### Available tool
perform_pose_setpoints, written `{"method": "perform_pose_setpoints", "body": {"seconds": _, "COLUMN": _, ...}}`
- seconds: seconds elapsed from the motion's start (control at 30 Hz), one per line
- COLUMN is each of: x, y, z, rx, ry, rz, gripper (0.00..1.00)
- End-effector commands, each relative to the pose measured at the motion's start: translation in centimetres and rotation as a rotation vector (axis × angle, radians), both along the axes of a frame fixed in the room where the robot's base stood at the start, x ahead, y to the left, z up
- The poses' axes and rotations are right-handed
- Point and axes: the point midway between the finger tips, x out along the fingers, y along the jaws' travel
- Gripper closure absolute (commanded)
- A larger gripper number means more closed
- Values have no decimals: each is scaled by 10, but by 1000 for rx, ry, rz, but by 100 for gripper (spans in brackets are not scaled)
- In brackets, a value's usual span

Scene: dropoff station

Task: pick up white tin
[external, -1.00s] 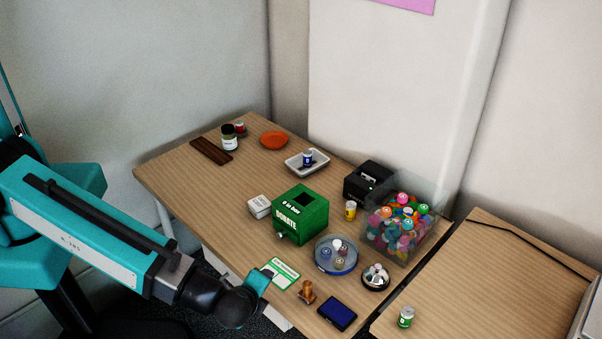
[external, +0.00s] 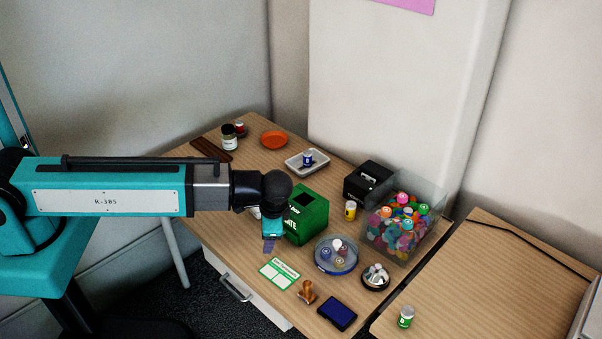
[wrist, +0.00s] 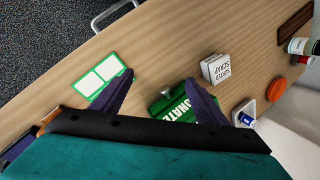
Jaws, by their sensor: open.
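The white tin (wrist: 216,68) is a small boxy tin with dark lettering. In the wrist view it stands on the wooden table, just beyond the right finger and apart from it. In the external view only a sliver of the white tin (external: 254,213) shows; my wrist hides the rest. My gripper (wrist: 158,82) is open and empty, its two dark purple fingers spread wide. In the external view my gripper (external: 269,244) points down in front of the green donation box, above the table's near edge.
The green donation box (external: 310,214) stands close to the tin; its knob shows between my fingers in the wrist view. A green-and-white card (external: 279,274) lies near the front edge. A white tray (external: 297,166) holding a blue can and an orange dish (external: 274,140) are farther back.

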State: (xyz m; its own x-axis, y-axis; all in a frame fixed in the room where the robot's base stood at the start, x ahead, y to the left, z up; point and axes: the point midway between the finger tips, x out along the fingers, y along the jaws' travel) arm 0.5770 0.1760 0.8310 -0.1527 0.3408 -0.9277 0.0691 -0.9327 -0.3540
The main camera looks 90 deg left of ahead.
Motion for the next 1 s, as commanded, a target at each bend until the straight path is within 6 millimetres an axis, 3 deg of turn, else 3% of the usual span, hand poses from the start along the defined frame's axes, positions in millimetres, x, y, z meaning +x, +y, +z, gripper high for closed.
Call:
{"method": "perform_pose_setpoints", "body": {"seconds": 0.7, "x": -22, "y": 140, "z": 59, "rx": -238, "ry": -185, "rz": 424, "gripper": 33}}
{"method": "perform_pose_setpoints", "body": {"seconds": 1.0, "x": -36, "y": 174, "z": 77, "rx": -295, "ry": -241, "rz": 516, "gripper": 33}}
